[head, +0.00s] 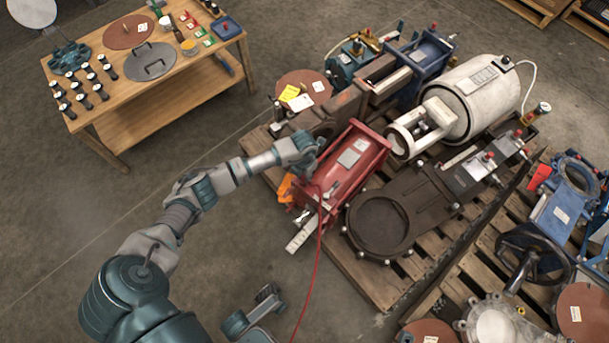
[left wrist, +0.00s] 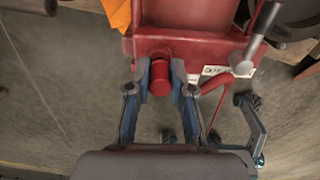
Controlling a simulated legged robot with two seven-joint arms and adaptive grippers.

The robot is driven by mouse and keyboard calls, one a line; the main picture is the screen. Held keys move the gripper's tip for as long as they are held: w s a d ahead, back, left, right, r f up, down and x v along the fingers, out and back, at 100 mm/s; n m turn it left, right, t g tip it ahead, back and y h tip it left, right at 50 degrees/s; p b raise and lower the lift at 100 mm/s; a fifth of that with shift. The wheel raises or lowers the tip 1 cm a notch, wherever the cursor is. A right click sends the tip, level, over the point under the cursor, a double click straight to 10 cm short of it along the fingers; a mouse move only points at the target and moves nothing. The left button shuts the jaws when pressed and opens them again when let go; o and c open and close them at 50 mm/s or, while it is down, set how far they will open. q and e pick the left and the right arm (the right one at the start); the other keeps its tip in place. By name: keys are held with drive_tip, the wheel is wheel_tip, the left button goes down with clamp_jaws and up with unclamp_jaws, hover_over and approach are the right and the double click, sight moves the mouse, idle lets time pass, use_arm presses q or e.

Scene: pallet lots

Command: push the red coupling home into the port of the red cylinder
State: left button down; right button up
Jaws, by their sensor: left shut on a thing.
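The red cylinder (head: 352,160) lies on the pallet in the head view, its near end toward my left arm. Its red end also fills the top of the left wrist view (left wrist: 190,45). My left gripper (head: 312,150) is at that end. In the left wrist view my left gripper (left wrist: 161,80) is shut on the round red coupling (left wrist: 160,78), with one finger on each side. The coupling is close against the red end; how deep it sits cannot be told. The port is hidden. A grey and teal part of mine, perhaps the right gripper (head: 258,308), is low in the head view.
A red hose (head: 312,265) hangs from the cylinder's near end. An orange tag (head: 286,187) and a white label plate (head: 301,234) are beside it. A dark flanged valve (head: 385,222) lies close on the right.

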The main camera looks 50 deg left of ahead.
use_arm(q)
drive_tip(key=shift+f, duration=0.5)
drive_tip(key=c, duration=0.9)
unclamp_jaws()
drive_tip(key=shift+c, duration=0.2)
drive_tip(key=shift+r, duration=0.25)
wheel_tip(320, 180, up, 11)
drive_tip(key=shift+r, duration=0.2)
